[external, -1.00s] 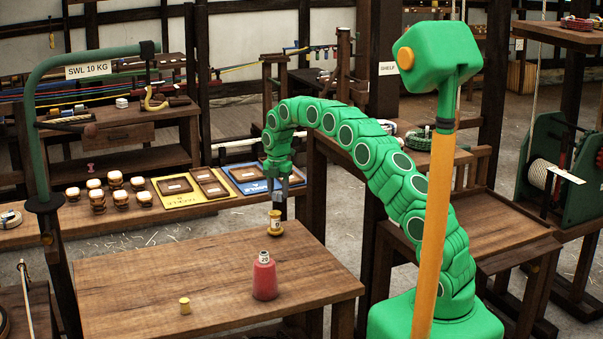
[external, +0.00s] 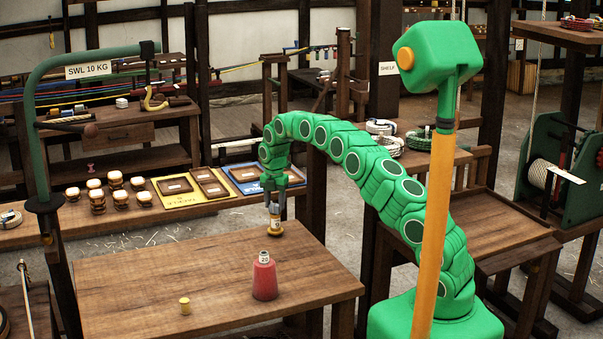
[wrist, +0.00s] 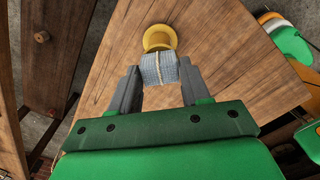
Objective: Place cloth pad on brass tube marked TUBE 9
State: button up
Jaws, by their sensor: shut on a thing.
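A brass tube (external: 275,231) with a flanged end stands on the wooden table near its back edge. Its label is too small to read. It also shows in the wrist view (wrist: 159,36). My gripper (external: 273,211) is directly above the tube, pointing down. In the wrist view my gripper (wrist: 160,88) is shut on a grey-blue cloth pad (wrist: 171,69) with a cream cord across it. The pad overlaps the tube's near rim in that view. Whether pad and tube touch, I cannot tell. The pad is hard to make out in the external view.
A red bottle (external: 264,279) with a pale label stands on the table in front of the tube. The table's left middle is clear. A side bench (external: 130,226) behind holds several jars and a yellow board (external: 197,203).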

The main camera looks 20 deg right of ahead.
aim_at(275, 205)
jog(key=shift+f, duration=0.1)
jog(key=o, duration=1)
notch_tip(275, 205, up, 12)
jog(key=shift+r, duration=0.15)
